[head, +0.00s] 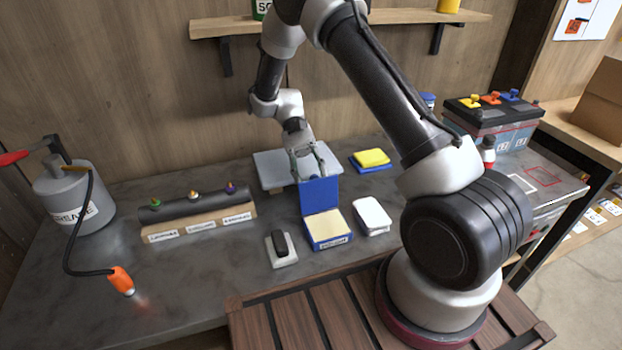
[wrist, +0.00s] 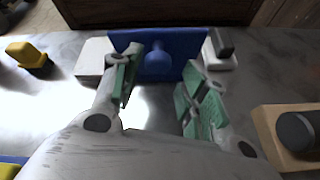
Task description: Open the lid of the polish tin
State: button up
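The polish tin (head: 328,230) is a blue box with a cream inside and a front label, on the grey bench. Its blue lid (head: 320,194) is raised, standing about upright at the tin's back edge. In the wrist view the lid (wrist: 190,44) shows its outer face with a round blue knob (wrist: 158,60). My gripper (head: 308,160) is just behind and above the lid's top edge in the head view. In the wrist view its green-padded fingers (wrist: 160,88) are spread on both sides of the knob, with visible gaps. Nothing is held.
A white block (head: 372,215) stands right of the tin, and a black-handled brush (head: 281,244) lies left. A grey plate (head: 268,172) is behind. A roller on a wooden stand (head: 200,220) and a grease can (head: 75,198) are left.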

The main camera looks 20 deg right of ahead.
jog(key=v, duration=0.7)
jog(key=shift+w+r, duration=0.1)
jog(key=shift+w, duration=0.1)
